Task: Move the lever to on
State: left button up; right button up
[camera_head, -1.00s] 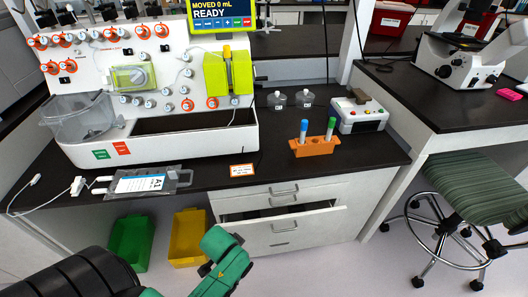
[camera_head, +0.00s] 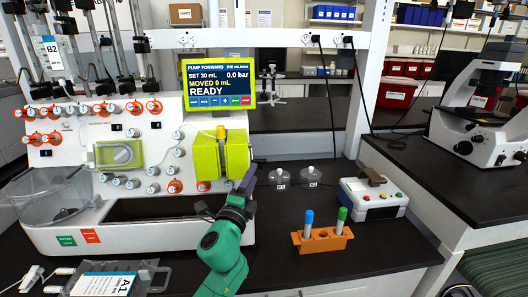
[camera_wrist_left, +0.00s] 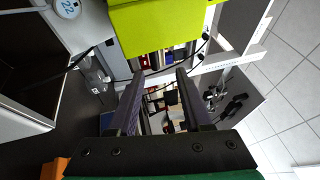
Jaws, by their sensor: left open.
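The white cell processor (camera_head: 130,215) stands at the left of the bench. A yellow-green block (camera_head: 207,157) is on its right side, with a small yellow piece (camera_head: 221,132) on top that may be the lever; I cannot tell its setting. My left gripper (camera_head: 228,190) is in front of and just below the block's right side, open and empty, apart from the yellow piece. In the left wrist view the open fingers (camera_wrist_left: 161,74) point toward the lower edge of the green block (camera_wrist_left: 165,25). The right gripper is not in view.
An orange rack (camera_head: 320,241) with a blue-capped and a green-capped tube stands right of my arm. Two small clear bottles (camera_head: 280,179) and a white device (camera_head: 372,200) are behind it. The screen (camera_head: 220,75) above reads READY. A bag (camera_head: 105,285) lies at front left.

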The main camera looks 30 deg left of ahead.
aim_at(261, 160)
pick_arm(q)
jog(key=x, duration=0.5)
jog(key=shift+w+a+f+p, duration=0.1)
jog(key=shift+w+a+p, duration=0.15)
jog(key=shift+p, duration=0.1)
jog(key=x, duration=0.3)
jog(key=f+x, duration=0.1)
jog(key=x, duration=0.1)
jog(key=shift+w+r, duration=0.15)
jog(key=shift+r, duration=0.05)
jog(key=shift+w+a, duration=0.1)
jog(key=shift+w, duration=0.2)
jog(key=shift+c, duration=0.6)
grip_shut()
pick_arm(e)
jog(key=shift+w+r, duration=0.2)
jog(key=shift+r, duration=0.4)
